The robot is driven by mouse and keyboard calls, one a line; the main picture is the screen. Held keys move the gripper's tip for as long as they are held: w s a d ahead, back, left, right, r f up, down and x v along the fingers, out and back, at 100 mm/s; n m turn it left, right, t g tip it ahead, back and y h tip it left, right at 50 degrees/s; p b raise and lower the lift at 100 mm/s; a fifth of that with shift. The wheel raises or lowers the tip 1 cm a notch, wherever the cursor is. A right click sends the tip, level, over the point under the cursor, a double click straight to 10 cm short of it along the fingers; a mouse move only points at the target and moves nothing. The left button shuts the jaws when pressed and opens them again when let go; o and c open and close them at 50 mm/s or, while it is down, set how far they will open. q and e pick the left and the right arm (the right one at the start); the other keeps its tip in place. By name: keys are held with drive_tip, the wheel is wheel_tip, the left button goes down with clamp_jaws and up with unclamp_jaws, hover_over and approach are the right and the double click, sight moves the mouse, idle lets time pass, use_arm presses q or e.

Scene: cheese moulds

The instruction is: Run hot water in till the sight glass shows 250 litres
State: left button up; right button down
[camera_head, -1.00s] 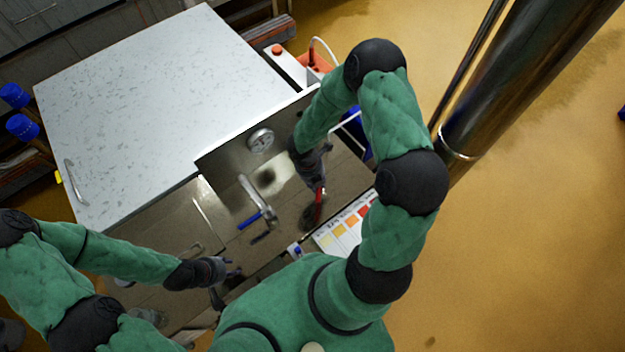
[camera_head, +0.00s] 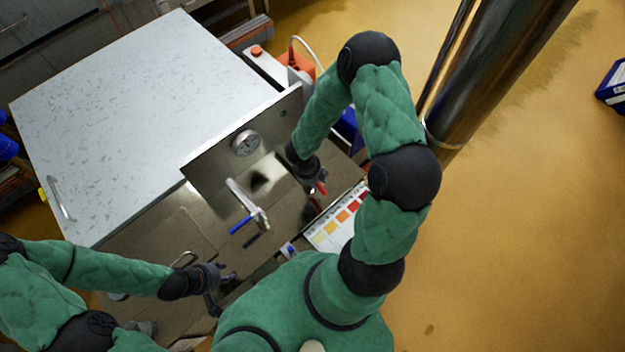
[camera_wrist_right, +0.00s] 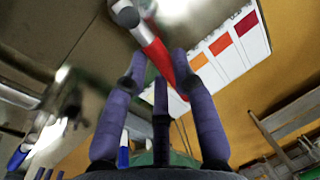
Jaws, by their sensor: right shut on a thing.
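My right gripper (camera_head: 314,178) is shut on a red lever handle (camera_head: 320,188) in front of the steel panel. In the right wrist view the red handle (camera_wrist_right: 155,50) runs from a metal fitting down between the purple fingers (camera_wrist_right: 158,85). A tap with a blue lever (camera_head: 240,224) stands to the left of it. A round dial gauge (camera_head: 246,142) is on the steel panel. My left gripper (camera_head: 222,280) is apart from these, over the steel top at the lower left; its fingers are too small to tell open or shut. I cannot make out a sight glass or any running water.
A colour chart (camera_head: 335,228) with yellow to red squares lies right of the taps. A large pale speckled lid (camera_head: 140,90) with a handle is at the left. A thick steel post (camera_head: 490,75) rises at the right. A blue crate (camera_head: 612,88) stands on the open floor.

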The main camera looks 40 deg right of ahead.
drive_tip(key=shift+w, duration=0.1)
drive_tip(key=c, duration=1)
unclamp_jaws()
drive_tip(key=shift+r, duration=0.1)
wheel_tip(320, 180, up, 12)
drive_tip(key=a, duration=0.2)
drive_tip(key=shift+a, duration=0.15)
drive_tip(key=shift+f, duration=0.2)
